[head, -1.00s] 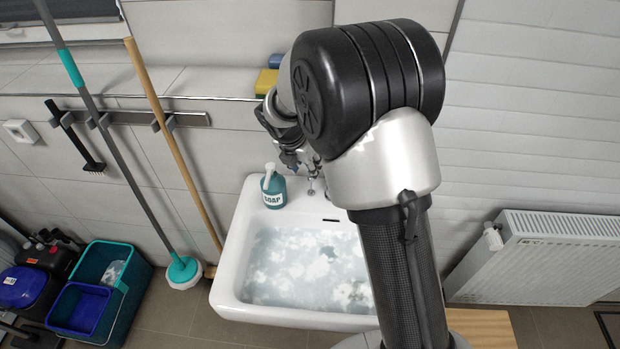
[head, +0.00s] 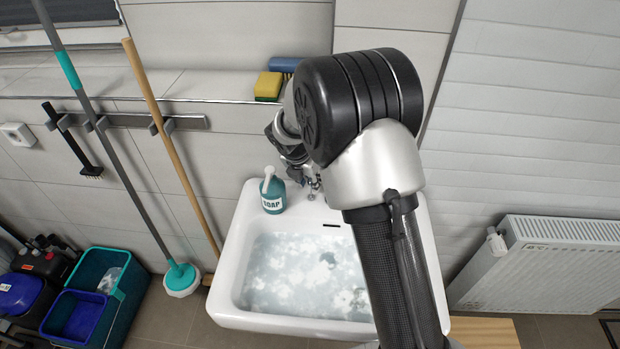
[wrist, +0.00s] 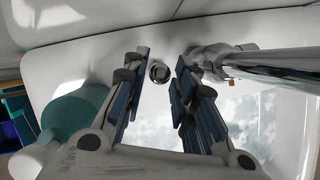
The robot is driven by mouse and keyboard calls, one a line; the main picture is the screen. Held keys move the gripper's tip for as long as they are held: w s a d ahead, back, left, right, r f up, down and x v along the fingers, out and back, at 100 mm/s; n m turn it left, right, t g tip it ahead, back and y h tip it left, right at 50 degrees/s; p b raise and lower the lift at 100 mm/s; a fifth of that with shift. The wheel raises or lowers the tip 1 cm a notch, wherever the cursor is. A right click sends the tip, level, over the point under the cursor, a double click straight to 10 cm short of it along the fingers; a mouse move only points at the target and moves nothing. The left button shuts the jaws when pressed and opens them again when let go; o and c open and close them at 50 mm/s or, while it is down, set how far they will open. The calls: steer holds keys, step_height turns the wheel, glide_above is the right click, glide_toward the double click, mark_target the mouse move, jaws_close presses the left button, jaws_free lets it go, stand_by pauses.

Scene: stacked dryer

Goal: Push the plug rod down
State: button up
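The plug rod's small round chrome knob (wrist: 159,72) shows at the back of the sink in the wrist view, seen from above. My gripper (wrist: 163,57) is open, with its blue-padded fingers on either side of the knob in the picture. I see no finger contact with it, and the height gap cannot be told. In the head view my gripper (head: 305,178) is over the sink's back ledge, partly hidden by my arm. The white sink (head: 228,300) holds cloudy, foamy water (head: 290,275).
A chrome tap (wrist: 265,62) lies close to the right finger. A teal soap bottle (head: 273,192) stands left of my gripper on the ledge; it also shows in the wrist view (wrist: 75,118). Sponges (head: 268,87) sit on the wall shelf. A radiator (head: 545,260) is at right.

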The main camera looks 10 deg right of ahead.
jaws_close()
stand_by(0.3)
steer(key=shift+f+b, duration=0.3)
steer(key=shift+f, duration=1.35)
steer(key=shift+s, duration=0.1)
steer(key=shift+o, duration=2.1)
jaws_free()
steer(key=shift+r, duration=0.15)
